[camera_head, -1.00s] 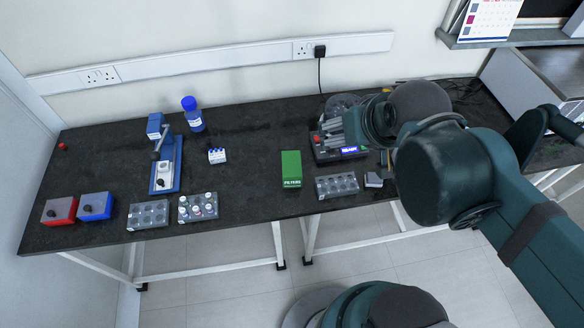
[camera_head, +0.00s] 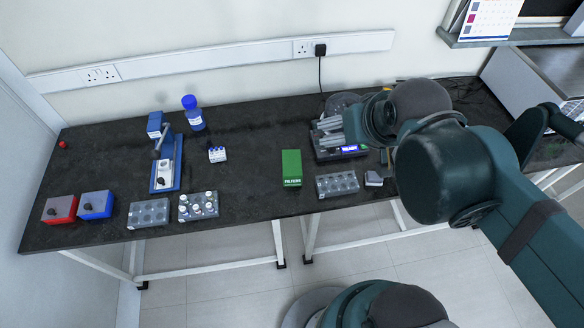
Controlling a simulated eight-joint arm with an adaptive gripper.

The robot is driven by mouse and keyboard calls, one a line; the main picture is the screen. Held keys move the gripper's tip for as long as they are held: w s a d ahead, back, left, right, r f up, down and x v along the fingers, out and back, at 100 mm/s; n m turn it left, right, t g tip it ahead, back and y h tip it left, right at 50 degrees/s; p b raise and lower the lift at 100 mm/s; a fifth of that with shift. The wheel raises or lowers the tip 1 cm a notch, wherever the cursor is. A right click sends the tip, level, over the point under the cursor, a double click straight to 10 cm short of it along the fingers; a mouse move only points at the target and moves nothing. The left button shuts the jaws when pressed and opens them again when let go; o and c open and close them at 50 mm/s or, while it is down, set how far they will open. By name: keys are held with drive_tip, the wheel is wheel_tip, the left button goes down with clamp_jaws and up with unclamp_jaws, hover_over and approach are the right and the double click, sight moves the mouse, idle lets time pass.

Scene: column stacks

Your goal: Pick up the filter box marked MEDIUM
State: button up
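A green box with white lettering (camera_head: 292,168) stands upright on the black bench, right of the middle. The lettering seems to read as filters; a MEDIUM mark is not legible at this size. My gripper (camera_head: 324,132) is up and to the right of the box, apart from it, with its grey fingers pointing left in front of a dark device with a lit blue display (camera_head: 350,150). No held object shows, but I cannot tell whether the fingers are open or shut.
A grey rack (camera_head: 337,183) stands close to the right of the box. Bench left of the green box is clear.

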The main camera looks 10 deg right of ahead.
drive_tip(key=shift+w, duration=0.1)
drive_tip(key=m+g+h, duration=0.4)
drive_tip(key=m+g, duration=0.3)
drive_tip(key=m, duration=1.1)
hover_over(290, 162)
drive_tip(key=a, duration=0.1)
drive_tip(key=f, duration=2)
drive_tip(key=shift+w+a+f, duration=0.15)
drive_tip(key=shift+a+f, duration=0.05)
drive_tip(key=shift+f, duration=0.1)
drive_tip(key=shift+a+f+m+g+h, duration=0.15)
drive_tip(key=shift+a+f+m, duration=0.05)
drive_tip(key=shift+f+m, duration=0.2)
drive_tip(key=shift+a+f+m+g+h, duration=0.2)
drive_tip(key=shift+f+m, duration=0.1)
drive_tip(key=shift+f, duration=0.2)
drive_tip(key=shift+f, duration=0.1)
drive_tip(key=shift+x, duration=1.2)
drive_tip(key=shift+f+b, duration=0.1)
drive_tip(key=shift+b, duration=0.2)
